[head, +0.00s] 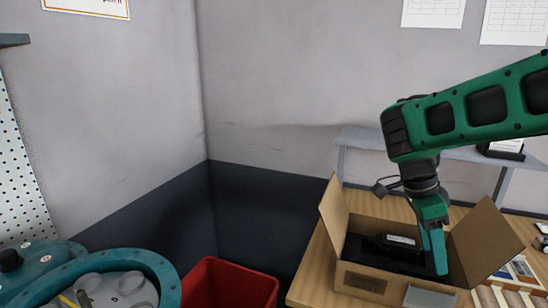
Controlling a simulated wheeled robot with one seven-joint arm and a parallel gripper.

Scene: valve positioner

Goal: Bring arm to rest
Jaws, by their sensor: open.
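My arm is green and black and reaches in from the right edge of the head view. My gripper (436,250) points down at the open cardboard box (362,282) on the wooden table. A black device (390,247) lies inside the box. The gripper is over the right part of the box opening, its finger close to the black device. It is open, though only one finger shows clearly. Whether it touches the device cannot be told. The box flaps stand up at left and right.
A red bin (228,285) stands on the floor left of the table (311,280). A round teal fixture (110,280) is at the lower left. A grey shelf (362,140) stands behind the box. Papers and small items lie to the right of the box. The space above the bin is clear.

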